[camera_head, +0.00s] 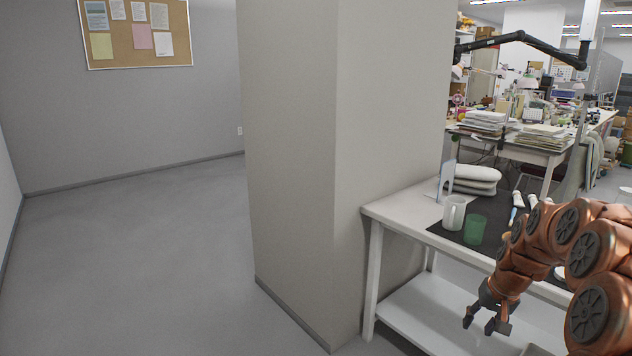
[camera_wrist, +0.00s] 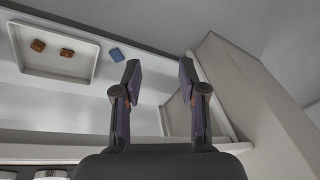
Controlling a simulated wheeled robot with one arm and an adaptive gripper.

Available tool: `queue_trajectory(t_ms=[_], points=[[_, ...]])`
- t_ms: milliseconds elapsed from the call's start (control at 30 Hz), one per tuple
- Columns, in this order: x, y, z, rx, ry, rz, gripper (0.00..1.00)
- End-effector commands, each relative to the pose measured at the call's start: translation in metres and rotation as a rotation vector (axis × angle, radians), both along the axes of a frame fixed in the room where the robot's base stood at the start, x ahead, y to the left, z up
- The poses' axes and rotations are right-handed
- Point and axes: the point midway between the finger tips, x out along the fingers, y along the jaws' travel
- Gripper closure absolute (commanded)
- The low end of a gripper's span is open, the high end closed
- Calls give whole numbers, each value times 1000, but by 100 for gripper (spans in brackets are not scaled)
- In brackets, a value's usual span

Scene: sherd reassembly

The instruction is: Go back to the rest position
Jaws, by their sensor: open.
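My gripper (camera_head: 487,325) is at the lower right of the head view, in front of the white worktable (camera_head: 378,210) and below the height of its top. Its two fingers are apart with nothing between them. In the wrist view my gripper (camera_wrist: 160,75) points down past the table's front toward the lower shelf, fingers open and empty. My orange arm comes in from the right edge of the head view and hides part of the table.
A white tray (camera_wrist: 92,64) holds two brown pieces; a blue piece (camera_wrist: 117,55) lies beside it. On the tabletop are a white mug (camera_head: 453,213), a green cup (camera_head: 475,230) and folded cloths (camera_head: 470,174). A pillar (camera_head: 300,150) stands left of the table. Floor (camera_head: 150,260) farther left is clear.

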Motion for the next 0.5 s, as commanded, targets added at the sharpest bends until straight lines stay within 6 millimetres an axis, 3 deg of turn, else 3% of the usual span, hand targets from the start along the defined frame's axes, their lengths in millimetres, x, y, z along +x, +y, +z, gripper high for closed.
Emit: queue_trajectory(t_ms=[33, 300, 500], points=[[-8, 17, 27, -1, 6, 26, 58], [-68, 94, 99, 0, 75, 141, 58], [-121, 137, 145, -13, 127, 213, 58]])
